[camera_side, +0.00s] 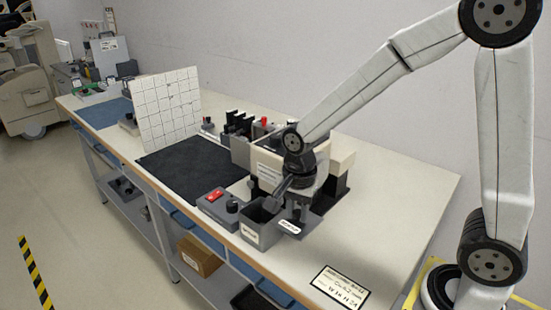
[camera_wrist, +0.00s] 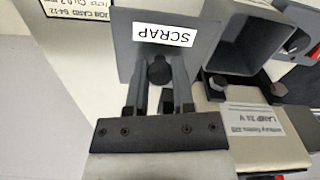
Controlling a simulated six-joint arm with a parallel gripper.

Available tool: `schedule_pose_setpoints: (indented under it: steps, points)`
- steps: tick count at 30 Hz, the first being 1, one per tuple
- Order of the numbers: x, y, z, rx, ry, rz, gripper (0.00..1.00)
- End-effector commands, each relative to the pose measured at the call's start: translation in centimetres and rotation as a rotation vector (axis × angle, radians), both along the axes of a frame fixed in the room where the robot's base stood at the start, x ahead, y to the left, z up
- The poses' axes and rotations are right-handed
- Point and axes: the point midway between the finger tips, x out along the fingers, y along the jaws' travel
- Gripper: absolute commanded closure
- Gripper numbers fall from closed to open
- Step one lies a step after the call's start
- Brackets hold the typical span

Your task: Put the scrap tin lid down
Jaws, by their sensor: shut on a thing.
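The scrap tin lid is a flat dark grey plate with a white SCRAP label and a black knob; it fills the top middle of the wrist view (camera_wrist: 133,32) and shows low beside the tin in the side view (camera_side: 314,222). My gripper (camera_wrist: 160,75) is shut on the lid's knob, one finger on each side. It also shows in the side view (camera_side: 292,205). The grey scrap tin (camera_side: 251,237) stands open to the left of the lid, its mouth uncovered. Whether the lid touches the bench cannot be told.
A grey box with a red switch (camera_side: 217,205) stands left of the tin. A beige labelled lamp unit (camera_side: 270,165) stands behind. A job card (camera_side: 341,288) lies near the bench's front edge. Bare bench (camera_side: 385,225) extends to the right. A black mat (camera_side: 190,163) lies further left.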

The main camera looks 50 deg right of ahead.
Motion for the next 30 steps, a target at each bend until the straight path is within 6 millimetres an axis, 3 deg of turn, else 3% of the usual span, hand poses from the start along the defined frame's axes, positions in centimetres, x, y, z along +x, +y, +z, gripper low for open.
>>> schedule_pose_setpoints:
  steps: [6,19,30]
  points:
    - [0.3,0.1,-2.7,0.0,0.001,0.0,1.0]
    - [0.4,0.1,-3.9,0.0,0.001,0.0,1.0]
    - [0.4,0.1,-7.4,0.0,0.002,0.0,1.0]
